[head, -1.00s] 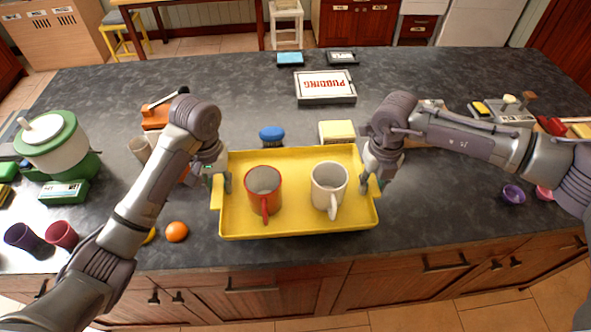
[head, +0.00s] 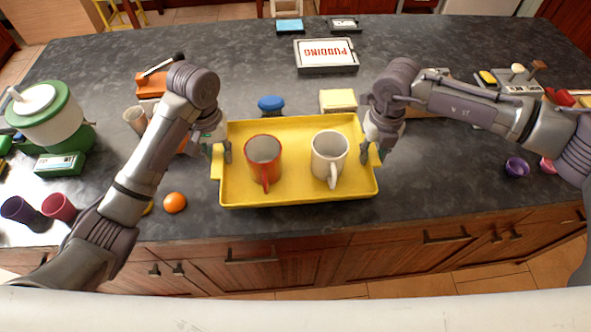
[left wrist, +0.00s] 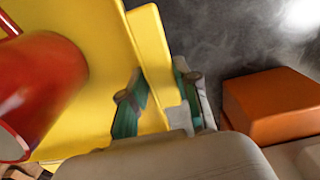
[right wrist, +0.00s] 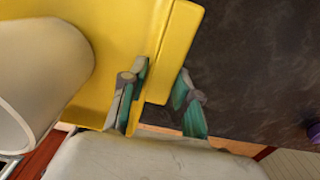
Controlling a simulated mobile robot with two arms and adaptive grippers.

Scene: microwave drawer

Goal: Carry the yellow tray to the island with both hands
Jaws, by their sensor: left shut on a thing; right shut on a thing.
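The yellow tray (head: 300,197) is over the near part of the dark island top (head: 450,195), close to its front edge. I cannot tell whether it rests on the top or hangs just above it. A red mug (head: 263,160) and a white mug (head: 328,155) stand upright in it. My left gripper (head: 222,153) is shut on the tray's left handle, which shows in the left wrist view (left wrist: 152,60). My right gripper (head: 371,153) is shut on the right handle, which shows in the right wrist view (right wrist: 178,50).
A blue-topped object (head: 271,103) and a yellow block (head: 338,99) lie just behind the tray. An orange (head: 175,202) is left of it; a green and white appliance (head: 48,115) stands far left. A pudding box (head: 326,54) lies behind. The top right of the tray is mostly clear.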

